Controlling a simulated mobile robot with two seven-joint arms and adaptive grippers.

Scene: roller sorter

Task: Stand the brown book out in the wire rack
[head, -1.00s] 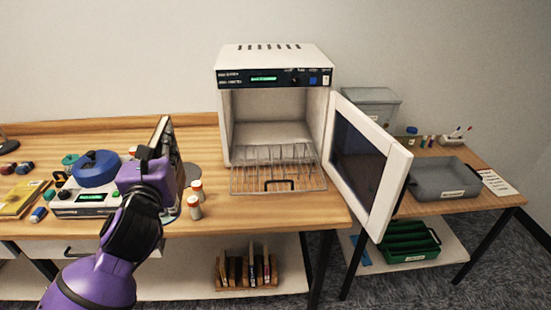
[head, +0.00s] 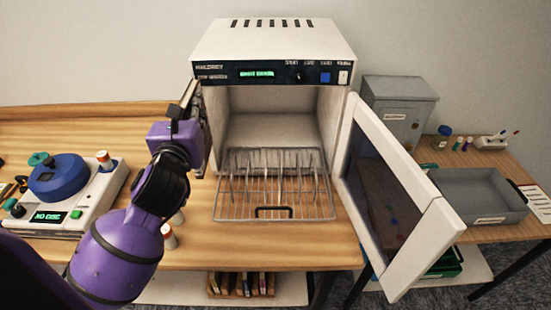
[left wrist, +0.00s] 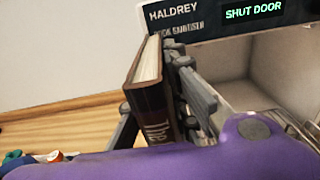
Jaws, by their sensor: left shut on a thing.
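The brown book (left wrist: 148,100) is upright in the left wrist view, its pale page edges up and part of a title on its spine. My left gripper (left wrist: 160,108) is shut on it, one finger on each side. In the head view my left gripper (head: 186,112) is beside the left front edge of the white cabinet, and the book is mostly hidden there. The wire rack (head: 275,212), with several upright dividers, sticks out of the cabinet's open front, to the right of the gripper. Its slots look empty. My right gripper is not in view.
The white cabinet (head: 275,42) has its door (head: 395,205) swung open to the right; its display reads "SHUT DOOR". A device with a blue lid (head: 57,178) and small bottles (head: 169,237) stand left on the table. Several books (head: 240,284) stand on the shelf below.

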